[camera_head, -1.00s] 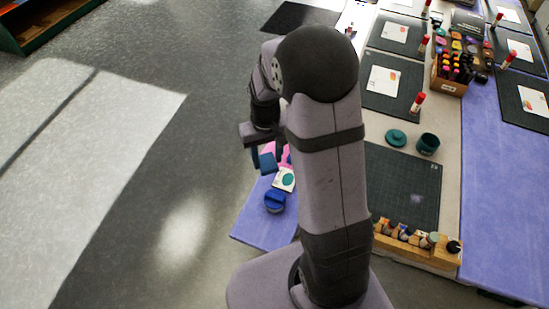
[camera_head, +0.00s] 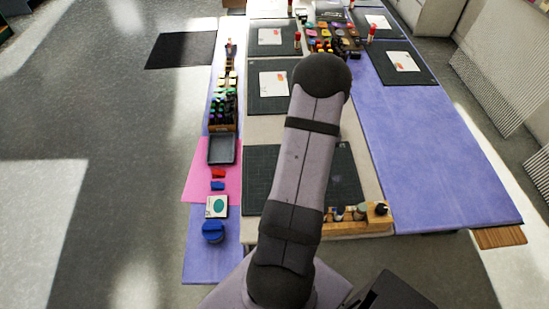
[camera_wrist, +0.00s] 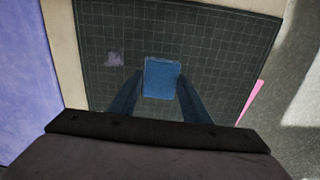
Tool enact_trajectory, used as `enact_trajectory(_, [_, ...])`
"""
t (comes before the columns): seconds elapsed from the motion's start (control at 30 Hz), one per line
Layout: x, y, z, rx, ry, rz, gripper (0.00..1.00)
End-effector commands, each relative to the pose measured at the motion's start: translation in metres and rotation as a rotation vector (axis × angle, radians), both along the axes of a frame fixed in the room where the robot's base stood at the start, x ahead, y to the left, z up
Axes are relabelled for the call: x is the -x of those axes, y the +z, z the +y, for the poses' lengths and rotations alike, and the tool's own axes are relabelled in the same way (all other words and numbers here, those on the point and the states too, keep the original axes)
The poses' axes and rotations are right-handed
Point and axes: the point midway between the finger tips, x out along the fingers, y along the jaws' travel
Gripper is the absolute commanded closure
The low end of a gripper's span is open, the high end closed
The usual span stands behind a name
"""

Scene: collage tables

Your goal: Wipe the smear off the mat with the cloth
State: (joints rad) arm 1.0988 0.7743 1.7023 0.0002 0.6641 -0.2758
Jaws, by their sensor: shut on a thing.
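The dark green gridded mat (camera_wrist: 225,50) fills most of the wrist view. A pale purple smear (camera_wrist: 115,59) lies on it, left of the cloth in that view. My gripper (camera_wrist: 161,88) is shut on the blue cloth (camera_wrist: 162,70), a small rounded rectangle between the fingertips. The cloth is over the mat; I cannot tell whether it touches it. In the head view the mat (camera_head: 345,178) shows on both sides of my arm, which hides the smear, the cloth and my gripper.
A wooden rack of jars (camera_head: 378,214) stands at the mat's near edge. Left of the mat are a pink sheet (camera_head: 200,182), a dark tray (camera_head: 222,149), a white stamp-pad box (camera_head: 217,206) and a blue round item (camera_head: 213,231). The purple table (camera_head: 440,150) at right is largely clear.

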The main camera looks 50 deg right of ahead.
Motion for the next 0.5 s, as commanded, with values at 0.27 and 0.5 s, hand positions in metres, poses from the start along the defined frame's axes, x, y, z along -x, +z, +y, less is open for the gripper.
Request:
enact_trajectory(0.27, [0.073, -0.011, -0.041, 0.0, -0.138, 0.0, 0.78])
enact_trajectory(0.5, [0.095, -0.015, -0.05, 0.0, -0.176, 0.0, 0.78])
